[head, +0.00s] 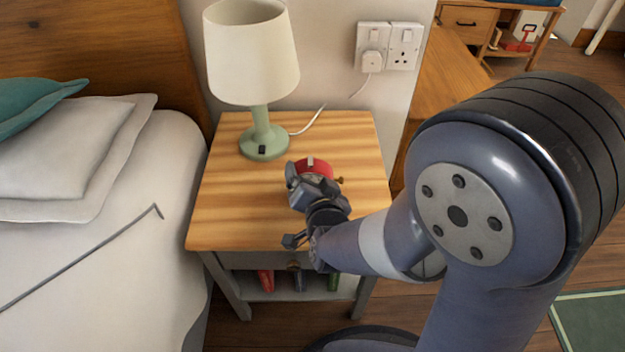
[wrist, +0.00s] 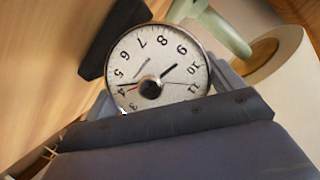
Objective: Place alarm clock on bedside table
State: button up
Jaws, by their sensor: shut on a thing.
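The alarm clock (head: 318,167) is red-bodied, and in the head view it shows at the end of my gripper (head: 312,183), over the bedside table (head: 230,205). The wrist view shows its round cream dial (wrist: 155,65) with black numerals, tilted in the picture, between the fingers of my gripper (wrist: 160,88). My gripper is shut on the clock. I cannot tell whether the clock's underside touches the tabletop. The lower part of the dial is hidden behind my gripper in the wrist view.
A green lamp (head: 262,140) with a cream shade stands at the back of the tabletop, left of the clock. Its cord runs to a wall socket (head: 388,46). The bed (head: 110,255) is at left. Bare tabletop lies left and right of the clock. Books (head: 299,280) stand on the lower shelf.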

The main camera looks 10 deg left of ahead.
jog(key=shift+f, duration=0.15)
jog(key=o, duration=1.3)
jog(key=shift+s+r, duration=0.1)
jog(key=shift+r, duration=0.2)
jog(key=shift+p+v, duration=1.55)
jog(key=shift+v, duration=4.35)
jog(key=shift+f, duration=0.15)
